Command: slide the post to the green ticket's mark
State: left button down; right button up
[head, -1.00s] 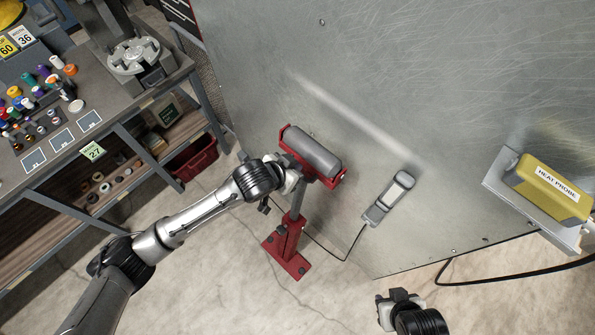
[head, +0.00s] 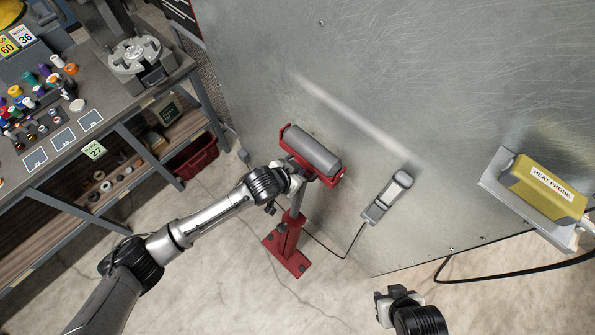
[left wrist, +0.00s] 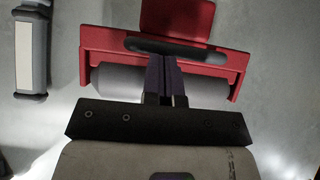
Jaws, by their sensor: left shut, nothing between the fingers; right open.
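The post (head: 289,238) is a red stand with a grey stem on a red foot plate. Its red head carries a grey roller (head: 314,152) and stands in front of the large metal panel. The roller (left wrist: 206,87) and red bracket (left wrist: 220,42) fill the upper left wrist view. My left gripper (head: 297,172) is shut and empty at the post's head. Its fingers (left wrist: 163,68) lie across the roller's middle; I cannot tell whether they touch. The green ticket (head: 94,150) reads 27 on the bench edge. My right gripper (head: 386,300) is open, low in the head view. I cannot make out a scale mark.
The metal panel (head: 420,90) fills the right side. A grey handheld device (head: 388,196) with a cable hangs on it, right of the post. A yellow heat probe (head: 543,186) is at far right. The workbench (head: 95,85) stands left. Concrete floor is bare around the foot.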

pick_arm(q)
notch_tip(320, 180, down, 12)
jog(key=s+a+b, duration=0.1)
jog(key=b, duration=0.3)
jog(key=shift+s, duration=0.2)
jog(key=shift+a+r, duration=0.1)
jog(key=shift+r, duration=0.1)
jog(key=w+d+r+p+v, duration=0.1)
jog(key=r+p+v, duration=0.1)
jog(key=v, duration=1)
jog(key=shift+r+p, duration=0.25)
jog(key=shift+p, duration=0.45)
